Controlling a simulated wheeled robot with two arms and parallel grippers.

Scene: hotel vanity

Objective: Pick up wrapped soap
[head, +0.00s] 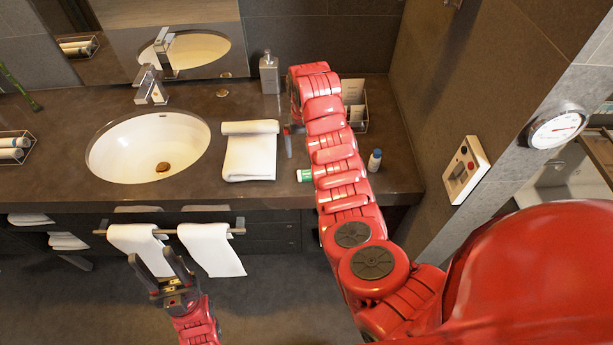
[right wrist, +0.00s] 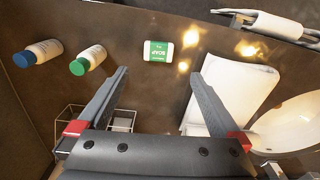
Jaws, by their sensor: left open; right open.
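The wrapped soap, a small white and green packet, lies flat on the dark counter in the right wrist view (right wrist: 158,51). In the head view, its green end (head: 304,175) shows beside my right arm, which hides the rest. My right gripper (right wrist: 160,76) is open and empty, with the soap beyond its fingertips, roughly centred between them. In the head view, one dark finger of it shows over the counter; the arm hides most of it. My left gripper (head: 153,256) is open and empty, low in front of the vanity near the hanging towels.
A folded white towel (head: 250,152) lies between soap and sink (head: 148,148). A wire rack (head: 356,108) and dispenser (head: 269,72) stand at the back.

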